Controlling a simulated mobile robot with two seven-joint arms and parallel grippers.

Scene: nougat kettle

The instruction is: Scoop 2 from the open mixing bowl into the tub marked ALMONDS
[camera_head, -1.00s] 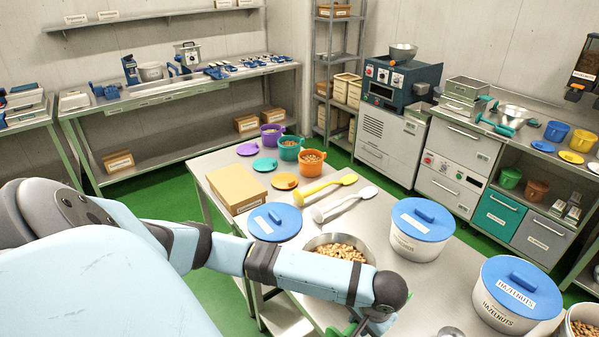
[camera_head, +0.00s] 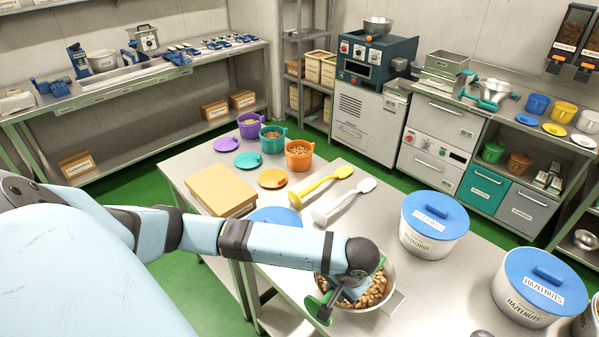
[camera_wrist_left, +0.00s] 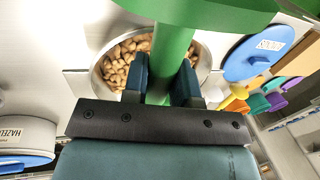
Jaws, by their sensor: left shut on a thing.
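The open mixing bowl (camera_head: 389,284) stands on the steel table, full of tan nuts; it also shows in the left wrist view (camera_wrist_left: 208,62). My left gripper (camera_wrist_left: 161,80) is shut on the green handle of a scoop (camera_wrist_left: 175,45). In the head view my left gripper (camera_head: 350,284) hangs over the bowl, and green parts of the scoop (camera_head: 319,306) show at its rim. I cannot tell whether the scoop touches the nuts or holds any. My right gripper is out of view.
Two lidded white pots, one lettered HAZELNUTS (camera_head: 536,297), another (camera_head: 431,232), stand right of the bowl. Yellow (camera_head: 320,187) and white (camera_head: 342,202) scoops, a cardboard box (camera_head: 219,189), and purple (camera_head: 250,125), teal (camera_head: 273,141) and orange (camera_head: 299,157) tubs lie behind. A blue lid (camera_head: 275,216) is beside my arm.

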